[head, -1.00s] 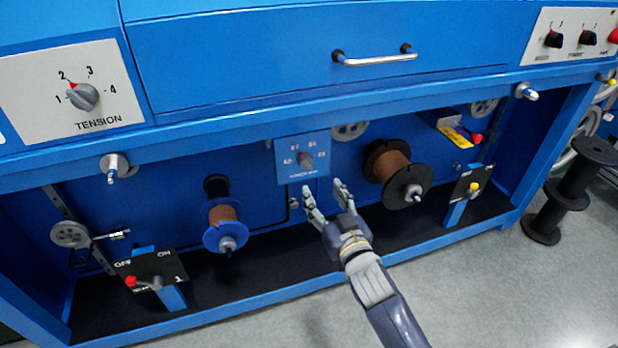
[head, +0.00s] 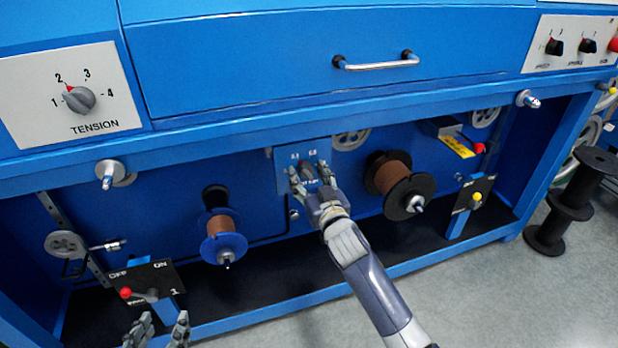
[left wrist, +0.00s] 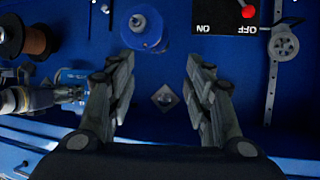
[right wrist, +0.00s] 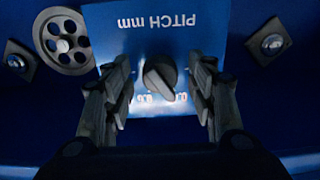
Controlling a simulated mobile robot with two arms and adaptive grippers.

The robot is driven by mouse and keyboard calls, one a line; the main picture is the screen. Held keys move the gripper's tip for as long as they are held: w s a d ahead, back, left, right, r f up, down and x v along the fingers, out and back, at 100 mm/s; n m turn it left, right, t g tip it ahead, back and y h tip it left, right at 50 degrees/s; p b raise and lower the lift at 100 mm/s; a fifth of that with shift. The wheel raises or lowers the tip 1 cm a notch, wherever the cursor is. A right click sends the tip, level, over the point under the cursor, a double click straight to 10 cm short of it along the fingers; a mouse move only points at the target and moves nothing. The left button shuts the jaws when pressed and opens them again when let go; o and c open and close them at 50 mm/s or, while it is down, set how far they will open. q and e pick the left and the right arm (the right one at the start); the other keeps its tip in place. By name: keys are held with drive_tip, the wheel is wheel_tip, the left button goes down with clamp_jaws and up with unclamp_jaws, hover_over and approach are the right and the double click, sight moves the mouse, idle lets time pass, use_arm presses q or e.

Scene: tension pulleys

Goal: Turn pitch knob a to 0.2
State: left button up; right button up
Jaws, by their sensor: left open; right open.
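The grey pitch knob (right wrist: 160,77) is on a blue panel (right wrist: 205,35) marked "PITCH mm", which appears upside down in the right wrist view. In the head view the panel (head: 283,180) is under the drawer, and fingers partly cover the knob. My right gripper (head: 308,171) is open at the panel. In the right wrist view its fingers (right wrist: 160,70) are on either side of the knob, with visible gaps. The scale numbers are partly hidden and too small to read surely. My left gripper (head: 157,325) is open and empty at the lower left, away from the panel.
A copper spool (head: 388,180) is right of the panel, and a blue-flanged spool (head: 224,240) is left. A black ON/OFF plate with a red-knobbed lever (head: 126,293) stands near my left gripper. The tension knob (head: 80,99) is on the upper-left panel.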

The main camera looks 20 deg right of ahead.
drive_tip(key=c, duration=1.1)
